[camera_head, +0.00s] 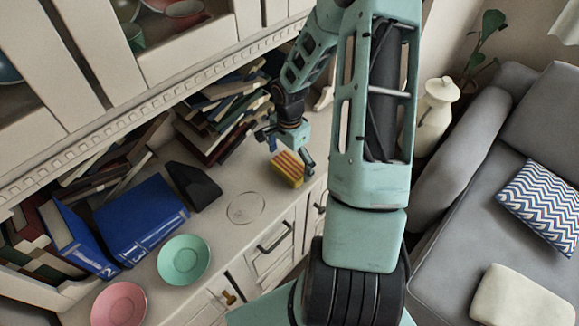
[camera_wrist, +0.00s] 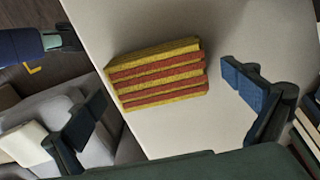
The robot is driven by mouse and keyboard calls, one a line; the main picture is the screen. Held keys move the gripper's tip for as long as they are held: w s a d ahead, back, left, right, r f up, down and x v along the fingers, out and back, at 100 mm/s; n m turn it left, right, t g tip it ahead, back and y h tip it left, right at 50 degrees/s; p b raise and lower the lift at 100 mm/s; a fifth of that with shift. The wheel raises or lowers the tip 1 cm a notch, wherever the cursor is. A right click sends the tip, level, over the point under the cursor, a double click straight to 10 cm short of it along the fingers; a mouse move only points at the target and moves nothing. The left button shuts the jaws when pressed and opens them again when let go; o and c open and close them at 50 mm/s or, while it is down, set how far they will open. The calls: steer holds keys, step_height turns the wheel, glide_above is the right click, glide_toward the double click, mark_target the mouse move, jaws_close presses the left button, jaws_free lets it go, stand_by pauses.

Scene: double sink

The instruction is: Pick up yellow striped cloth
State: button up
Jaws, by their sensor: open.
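The yellow striped cloth (camera_head: 287,168) is a small block-like piece with yellow and red stripes. It lies on the light cabinet top near its right end. In the wrist view the cloth (camera_wrist: 157,74) sits on the pale surface, between and beyond my two fingertips. My gripper (camera_head: 287,143) is beside and just above the cloth in the head view. In the wrist view my gripper (camera_wrist: 165,100) has its blue-padded fingers wide apart, with nothing between the pads. The cloth's underside is hidden.
A clear round dish (camera_head: 246,208), a black object (camera_head: 193,186), blue binders (camera_head: 140,220), a green plate (camera_head: 184,259) and a pink plate (camera_head: 119,304) share the cabinet top. Piled books (camera_head: 222,112) stand behind. The cabinet edge is close to the cloth; a grey sofa (camera_head: 470,200) is to the right.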

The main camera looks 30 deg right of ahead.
steer(key=shift+f, duration=0.65)
steer(key=shift+c, duration=0.3)
steer(key=c, duration=0.9)
steer(key=shift+c, duration=0.2)
steer(key=shift+r, duration=0.2)
